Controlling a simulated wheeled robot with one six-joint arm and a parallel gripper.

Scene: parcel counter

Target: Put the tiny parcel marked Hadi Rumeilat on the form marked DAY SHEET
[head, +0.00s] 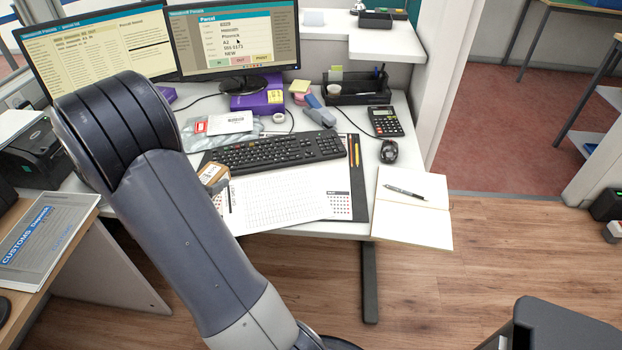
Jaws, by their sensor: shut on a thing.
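A small brown parcel (217,184) with a pale label shows just right of my arm, at the left end of a white form. Its writing is too small to read, and my arm hides part of it. The white form (285,195) with a printed grid lies on the desk in front of the keyboard. Dark print runs along its left end, but I cannot read the title. My gripper is hidden behind my own arm. I cannot tell whether the parcel touches the form.
A black keyboard (272,152) lies behind the form. Pencils (353,150) on a dark pad, an open notebook (412,208) with a pen, a mouse (389,151) and a calculator (385,121) are to the right. A customs folder (45,238) lies at the left.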

